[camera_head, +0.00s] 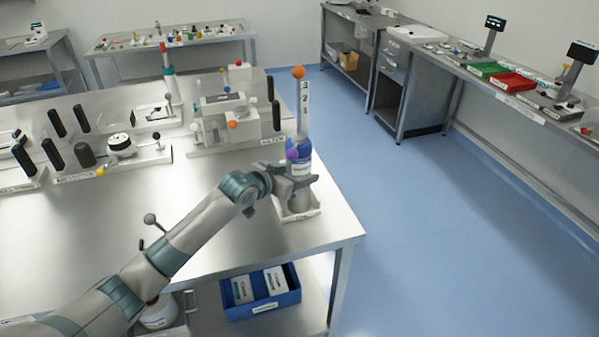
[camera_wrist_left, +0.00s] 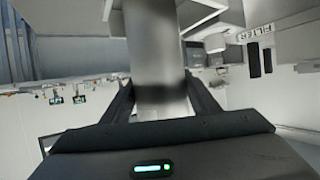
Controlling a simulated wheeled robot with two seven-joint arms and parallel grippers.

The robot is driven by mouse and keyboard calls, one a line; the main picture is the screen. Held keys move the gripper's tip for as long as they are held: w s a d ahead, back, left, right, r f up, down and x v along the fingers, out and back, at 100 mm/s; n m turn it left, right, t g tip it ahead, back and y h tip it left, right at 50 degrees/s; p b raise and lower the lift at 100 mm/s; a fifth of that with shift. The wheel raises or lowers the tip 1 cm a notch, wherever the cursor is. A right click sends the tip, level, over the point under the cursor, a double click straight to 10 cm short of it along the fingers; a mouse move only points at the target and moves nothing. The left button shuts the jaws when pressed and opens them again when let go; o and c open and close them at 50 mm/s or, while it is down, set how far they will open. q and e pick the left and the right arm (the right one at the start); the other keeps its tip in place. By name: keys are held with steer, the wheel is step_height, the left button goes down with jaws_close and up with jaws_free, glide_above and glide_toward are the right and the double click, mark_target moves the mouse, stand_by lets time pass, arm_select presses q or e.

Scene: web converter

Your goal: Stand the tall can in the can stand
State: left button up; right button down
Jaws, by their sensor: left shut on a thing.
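The tall can (camera_head: 301,167) stands about upright at the right front corner of the steel table. In the left wrist view the can (camera_wrist_left: 157,55) is a grey cylinder between the two fingers (camera_wrist_left: 160,105). The can stand seems to be the white tray-like base (camera_head: 300,214) directly below the can. The gripper hides part of the can's lower end, so I cannot tell whether it touches the stand. My right gripper is out of view.
A numbered post (camera_head: 303,108) with an orange ball (camera_head: 298,72) rises behind the can. A purple ball (camera_head: 292,154) shows beside it. The filter unit (camera_head: 225,125) stands to the left. A blue crate (camera_head: 262,308) sits on the shelf below. The table's front middle is clear.

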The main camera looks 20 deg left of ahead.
arm_select(q)
steer(key=o, duration=1.6)
steer(key=shift+o, duration=0.2)
steer(key=shift+v, duration=0.8)
steer(key=b+v, duration=0.3)
steer(key=v, duration=0.7)
steer(key=shift+s, duration=0.2)
steer(key=shift+a, duration=0.1)
